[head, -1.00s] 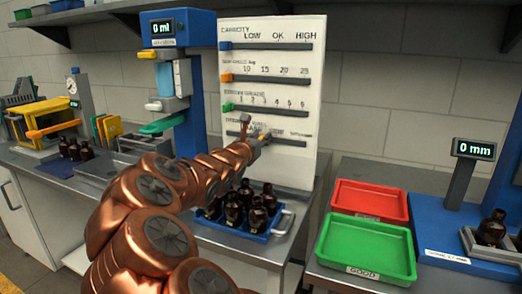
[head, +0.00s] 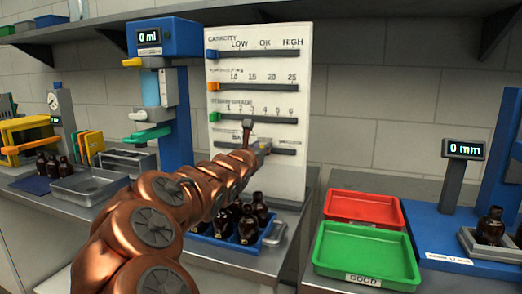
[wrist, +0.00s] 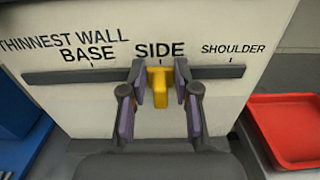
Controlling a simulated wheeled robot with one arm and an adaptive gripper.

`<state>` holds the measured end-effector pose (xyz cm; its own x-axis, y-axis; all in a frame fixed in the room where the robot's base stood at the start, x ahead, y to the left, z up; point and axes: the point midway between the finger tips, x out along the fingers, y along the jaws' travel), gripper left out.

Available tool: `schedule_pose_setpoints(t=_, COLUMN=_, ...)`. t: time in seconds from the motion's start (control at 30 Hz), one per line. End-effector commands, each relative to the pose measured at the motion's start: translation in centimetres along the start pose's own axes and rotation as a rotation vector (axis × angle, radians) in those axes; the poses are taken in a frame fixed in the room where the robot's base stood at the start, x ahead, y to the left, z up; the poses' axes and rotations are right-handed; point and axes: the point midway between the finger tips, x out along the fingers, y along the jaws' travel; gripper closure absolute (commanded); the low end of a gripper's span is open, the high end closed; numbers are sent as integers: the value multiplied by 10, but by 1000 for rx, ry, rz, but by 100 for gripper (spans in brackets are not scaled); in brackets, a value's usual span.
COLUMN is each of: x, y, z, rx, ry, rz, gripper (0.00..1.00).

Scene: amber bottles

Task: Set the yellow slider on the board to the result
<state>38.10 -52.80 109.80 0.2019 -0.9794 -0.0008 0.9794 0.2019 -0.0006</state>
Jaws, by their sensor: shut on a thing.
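The white board (head: 257,103) stands upright on the bench and carries several horizontal slider tracks. The bottom track (wrist: 70,77) is labelled THINNEST WALL, with marks BASE, SIDE and SHOULDER. The yellow slider (wrist: 160,90) sits under the SIDE mark in the wrist view. My gripper (head: 262,147) is at this bottom track, its two fingers shut on the yellow slider, one on each side.
Blue (head: 211,54), orange (head: 213,86) and green (head: 215,117) sliders sit at the left ends of the upper tracks. A blue crate (head: 254,244) of amber bottles stands below the board. Red (head: 365,208) and green (head: 366,252) trays are to the right.

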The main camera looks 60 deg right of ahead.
Motion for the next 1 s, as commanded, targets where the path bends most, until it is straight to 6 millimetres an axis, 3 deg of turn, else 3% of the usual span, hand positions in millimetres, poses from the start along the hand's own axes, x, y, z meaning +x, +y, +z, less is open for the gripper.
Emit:
schedule_pose_setpoints(t=0.07, x=0, y=0, z=1, rx=0, ry=-2, rz=0, gripper=100)
schedule_pose_setpoints(t=0.1, x=0, y=0, z=1, rx=0, ry=-2, rz=-1, gripper=68)
schedule_pose_setpoints(t=0.17, x=0, y=0, z=1, rx=0, ry=-2, rz=-1, gripper=61)
schedule_pose_setpoints(t=0.57, x=-4, y=0, z=1, rx=0, ry=-1, rz=0, gripper=60)
schedule_pose_setpoints(t=1.0, x=-55, y=0, z=1, rx=-1, ry=-3, rz=0, gripper=60)
